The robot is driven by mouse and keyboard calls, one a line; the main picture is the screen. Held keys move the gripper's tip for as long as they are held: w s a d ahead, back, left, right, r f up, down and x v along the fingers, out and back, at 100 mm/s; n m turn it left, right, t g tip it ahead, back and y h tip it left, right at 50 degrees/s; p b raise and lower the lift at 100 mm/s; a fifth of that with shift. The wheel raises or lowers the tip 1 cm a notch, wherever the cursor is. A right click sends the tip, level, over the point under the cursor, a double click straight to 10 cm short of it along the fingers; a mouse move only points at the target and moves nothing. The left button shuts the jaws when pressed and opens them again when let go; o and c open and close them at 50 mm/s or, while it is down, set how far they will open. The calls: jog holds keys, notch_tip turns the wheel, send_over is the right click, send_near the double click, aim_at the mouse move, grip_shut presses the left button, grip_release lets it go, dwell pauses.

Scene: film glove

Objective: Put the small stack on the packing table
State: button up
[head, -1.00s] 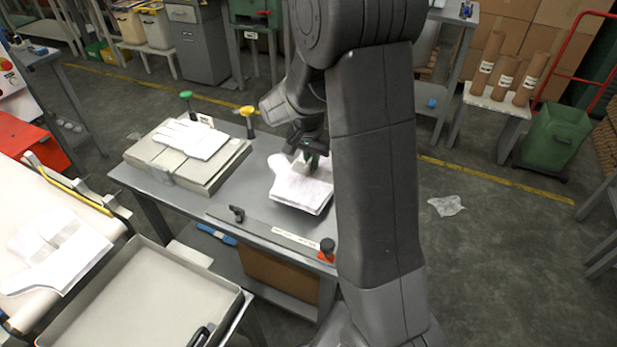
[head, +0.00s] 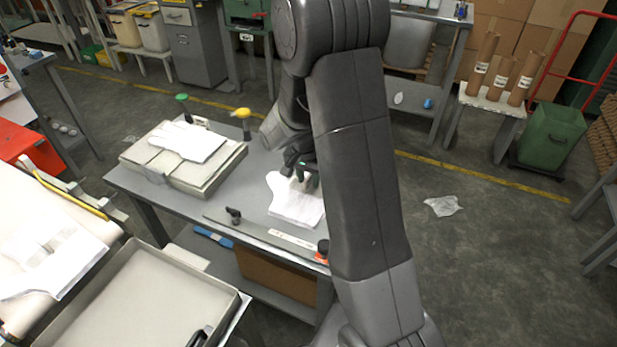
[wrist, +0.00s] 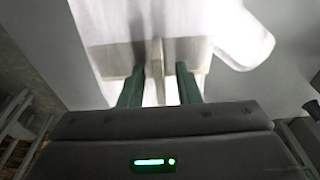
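The small stack (head: 292,206) is a flat pile of white gloves with a pale band around it. It lies on the grey table (head: 255,190), right of the flat boxes, and appears to rest on the top. In the wrist view the band (wrist: 110,60) crosses the white stack (wrist: 120,20), with an upright pale tab (wrist: 157,70) at its middle. My gripper (head: 304,178) is over the stack. In the wrist view its two green fingers (wrist: 160,88) stand on either side of the tab, with gaps showing on both sides. My arm hides the table's right end.
Flat grey boxes (head: 190,175) with white gloves (head: 186,142) on top take up the table's left. Green (head: 182,98) and yellow (head: 242,113) knobs stand behind. A black clamp (head: 234,214) and a red-based knob (head: 322,250) sit along the front edge.

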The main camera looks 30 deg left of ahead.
jog(key=shift+r, duration=0.5)
notch_tip(320, 180, up, 11)
jog(key=s, duration=0.2)
jog(key=shift+p, duration=0.3)
jog(key=shift+w+d, duration=0.1)
dwell(0.3)
